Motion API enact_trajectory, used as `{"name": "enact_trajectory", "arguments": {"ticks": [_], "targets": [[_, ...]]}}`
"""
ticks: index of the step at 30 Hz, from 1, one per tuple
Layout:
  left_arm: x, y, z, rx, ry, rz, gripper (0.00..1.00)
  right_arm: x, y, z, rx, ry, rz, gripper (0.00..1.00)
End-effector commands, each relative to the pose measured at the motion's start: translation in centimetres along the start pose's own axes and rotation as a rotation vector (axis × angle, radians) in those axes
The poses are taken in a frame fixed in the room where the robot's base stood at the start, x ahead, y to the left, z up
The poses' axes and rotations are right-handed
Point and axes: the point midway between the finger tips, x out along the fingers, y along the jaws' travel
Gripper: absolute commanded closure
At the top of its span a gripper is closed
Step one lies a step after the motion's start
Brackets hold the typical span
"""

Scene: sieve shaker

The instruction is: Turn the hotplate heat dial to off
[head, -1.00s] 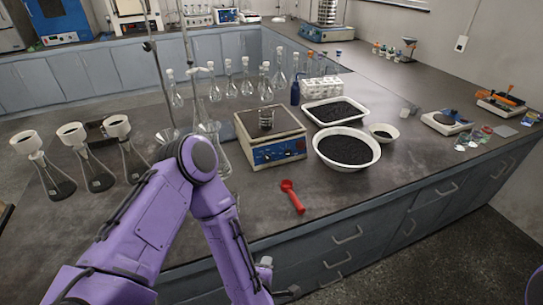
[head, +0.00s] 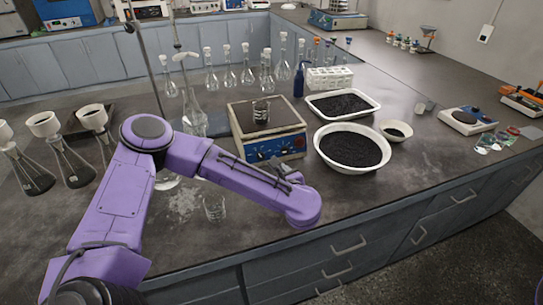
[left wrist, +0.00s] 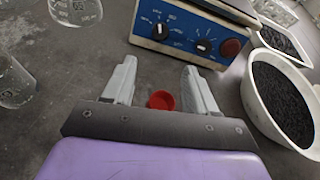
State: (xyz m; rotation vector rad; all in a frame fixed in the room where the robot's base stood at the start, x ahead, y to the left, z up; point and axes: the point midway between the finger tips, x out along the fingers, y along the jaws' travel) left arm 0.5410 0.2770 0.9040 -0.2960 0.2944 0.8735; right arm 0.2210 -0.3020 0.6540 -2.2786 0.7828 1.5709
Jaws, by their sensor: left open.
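The hotplate (head: 246,145) stands on the bench with a blue front panel and a beaker (head: 261,111) on its top plate. My right gripper is out of view.
A white bowl of dark grains (head: 352,148) stands right of the hotplate. An empty beaker (head: 214,207) stands at the front left, and flasks (head: 62,160) stand further left.

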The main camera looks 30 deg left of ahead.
Motion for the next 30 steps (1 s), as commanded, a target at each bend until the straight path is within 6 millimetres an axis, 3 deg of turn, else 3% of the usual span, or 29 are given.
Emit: {"name": "enact_trajectory", "arguments": {"ticks": [3,7,18,29,30], "targets": [[0.9,0.4,0.8,-0.133,-0.005,0.044,0.43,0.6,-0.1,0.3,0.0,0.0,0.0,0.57],[2.5,0.5,1.2,-0.141,-0.005,0.049,0.43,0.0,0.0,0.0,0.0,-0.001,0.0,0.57],[10.1,0.8,1.2,-0.136,-0.006,0.047,0.43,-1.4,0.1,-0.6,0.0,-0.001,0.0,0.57],[11.2,0.8,1.0,-0.134,-0.006,0.043,0.43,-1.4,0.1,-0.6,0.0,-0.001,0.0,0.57],[11.2,0.8,1.0,-0.134,-0.006,0.043,0.49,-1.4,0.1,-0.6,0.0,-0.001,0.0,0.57]]}}
